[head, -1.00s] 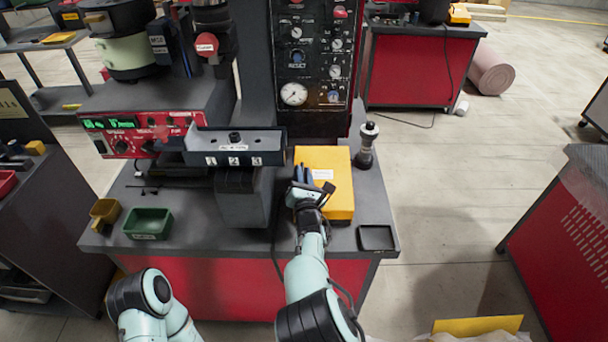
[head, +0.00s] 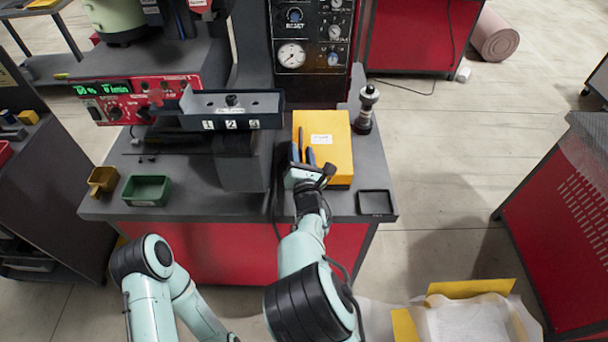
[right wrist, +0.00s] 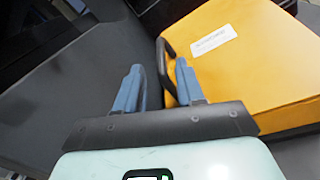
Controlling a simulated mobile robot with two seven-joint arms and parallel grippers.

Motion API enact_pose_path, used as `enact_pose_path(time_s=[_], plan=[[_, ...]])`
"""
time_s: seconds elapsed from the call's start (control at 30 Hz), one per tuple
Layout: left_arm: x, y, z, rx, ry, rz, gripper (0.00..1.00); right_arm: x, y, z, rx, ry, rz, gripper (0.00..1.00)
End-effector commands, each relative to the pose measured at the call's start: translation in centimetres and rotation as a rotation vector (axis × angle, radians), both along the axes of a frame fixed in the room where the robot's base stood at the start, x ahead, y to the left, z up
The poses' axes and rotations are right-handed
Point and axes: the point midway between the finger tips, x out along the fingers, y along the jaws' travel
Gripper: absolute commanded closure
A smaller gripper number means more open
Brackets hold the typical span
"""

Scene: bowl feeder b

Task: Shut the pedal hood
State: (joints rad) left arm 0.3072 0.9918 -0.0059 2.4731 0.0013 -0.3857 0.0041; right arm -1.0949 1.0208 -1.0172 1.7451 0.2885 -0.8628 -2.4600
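The yellow hood (head: 336,130) is a box-like cover with a white label on its top, at the right of the grey bench. In the right wrist view the hood (right wrist: 250,75) shows a dark bar handle (right wrist: 167,65) along its left edge. My right gripper (head: 303,155) is at the hood's front left edge, fingers pointing away from me. In the right wrist view its two blue fingers (right wrist: 158,85) are apart, with the handle between or just beyond them; contact cannot be told. What is under the hood is hidden. My left gripper is out of view.
A grey block with a numbered tray (head: 232,107) stands left of the hood. A black-and-silver post (head: 366,108) stands right of it, and a shallow black tray (head: 375,203) lies front right. Green (head: 147,190) and yellow (head: 103,180) bins sit at the left.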

Motion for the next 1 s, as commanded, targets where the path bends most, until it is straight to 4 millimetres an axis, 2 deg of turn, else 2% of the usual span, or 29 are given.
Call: enact_pose_path(time_s=[0.03,0.2,0.4,0.6,1.0], plan=[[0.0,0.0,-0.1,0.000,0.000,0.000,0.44,-1.2,-0.1,0.0,0.001,0.002,0.001,0.62],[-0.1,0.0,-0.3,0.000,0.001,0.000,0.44,-4.6,-0.5,-0.1,0.001,0.000,0.002,0.62],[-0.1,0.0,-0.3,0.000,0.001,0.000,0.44,-7.4,-1.0,-0.1,0.001,0.000,0.002,0.62],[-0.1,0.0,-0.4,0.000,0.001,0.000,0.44,-8.4,-1.2,-0.1,0.001,0.001,0.001,0.62],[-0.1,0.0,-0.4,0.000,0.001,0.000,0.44,-8.4,-1.2,-0.1,0.001,0.001,0.001,0.62]])
